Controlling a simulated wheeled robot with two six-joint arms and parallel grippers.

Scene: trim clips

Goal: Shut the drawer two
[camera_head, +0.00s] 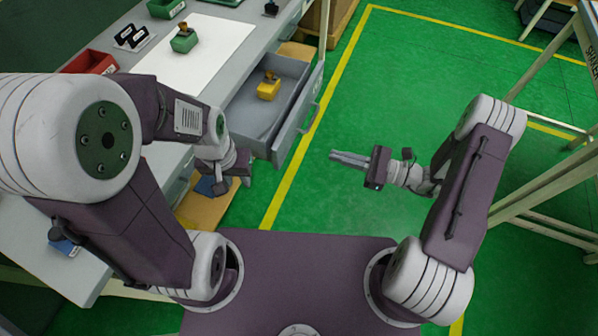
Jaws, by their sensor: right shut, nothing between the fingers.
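A grey drawer (300,112) stands pulled out from the right side of the workbench, with a handle (309,117) on its outer face. I cannot read a number on it. A yellow block-like item with a brown top (268,87) sits inside the drawer. My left gripper (228,184) hangs beside the bench, near the drawer's near end; its fingers are too unclear to judge. My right gripper (334,157) is shut and empty over the green floor, to the right of and below the drawer front, apart from it.
The workbench (230,10) carries a white sheet (205,50), a green bin (184,41), a red bin (92,62) and black-and-white cards (132,37). Another drawer front (288,22) lies farther back. A pale frame (545,190) stands at right. Green floor (420,80) is open between.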

